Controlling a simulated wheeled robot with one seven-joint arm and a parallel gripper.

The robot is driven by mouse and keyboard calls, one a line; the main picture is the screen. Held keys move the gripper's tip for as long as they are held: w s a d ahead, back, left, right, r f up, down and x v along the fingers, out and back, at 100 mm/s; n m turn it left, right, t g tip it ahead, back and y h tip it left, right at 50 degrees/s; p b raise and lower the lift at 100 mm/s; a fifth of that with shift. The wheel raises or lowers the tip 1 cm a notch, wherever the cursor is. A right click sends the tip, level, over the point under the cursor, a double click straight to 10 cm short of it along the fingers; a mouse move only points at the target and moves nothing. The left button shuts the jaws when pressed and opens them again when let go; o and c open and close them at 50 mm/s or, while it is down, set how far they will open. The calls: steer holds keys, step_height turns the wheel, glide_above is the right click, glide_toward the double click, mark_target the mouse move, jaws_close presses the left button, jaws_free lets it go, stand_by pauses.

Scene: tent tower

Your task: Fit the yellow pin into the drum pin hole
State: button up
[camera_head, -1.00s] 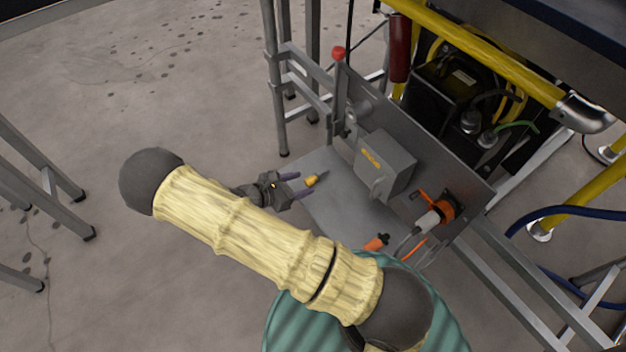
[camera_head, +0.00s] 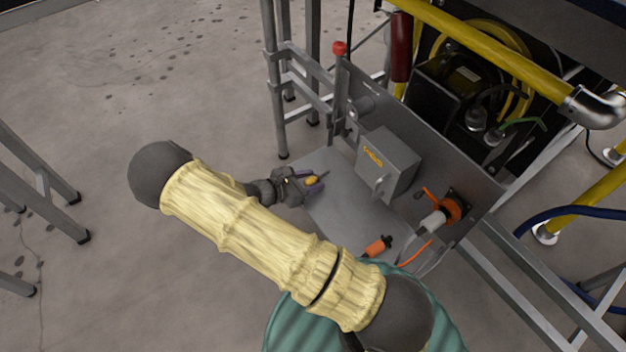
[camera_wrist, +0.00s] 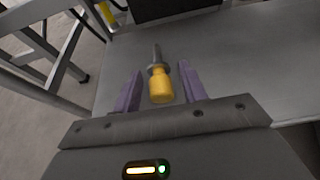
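The yellow pin (camera_head: 311,181) lies on the grey metal shelf (camera_head: 340,205), near its left edge. In the wrist view the pin (camera_wrist: 160,87) has a yellow handle toward me and a grey metal shaft pointing away. My gripper (camera_head: 314,182) has its two purple fingers on either side of the handle. In the wrist view my gripper (camera_wrist: 160,76) is open, with a gap between the handle and each finger. The drum pin hole cannot be made out. A drum with yellow cable (camera_head: 513,62) shows partly behind the panel.
A grey box (camera_head: 388,162) and an orange crank (camera_head: 452,208) are on the upright panel behind the shelf. An orange-and-black plug (camera_head: 377,246) lies at the shelf's front. A red-topped post (camera_head: 339,48) stands at the panel's left end. Open floor is on the left.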

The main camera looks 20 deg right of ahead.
mark_target(310, 180)
steer(key=c, duration=0.8)
step_height(310, 180, up, 10)
steer(key=p, duration=0.6)
steer(key=r+n+t+p, duration=0.1)
steer(key=r+p, duration=0.2)
steer(key=s+r+n+t+y+p, duration=0.1)
steer(key=r+t+p, duration=0.1)
steer(key=r+p, duration=0.1)
steer(key=r+n+t+y+p, duration=0.1)
steer(key=r+n+p, duration=0.1)
steer(key=r, duration=0.3)
steer(key=shift+s+r+p, duration=0.1)
steer(key=shift+s+p, duration=0.05)
steer(key=shift+p, duration=0.45)
steer(key=shift+a, duration=0.1)
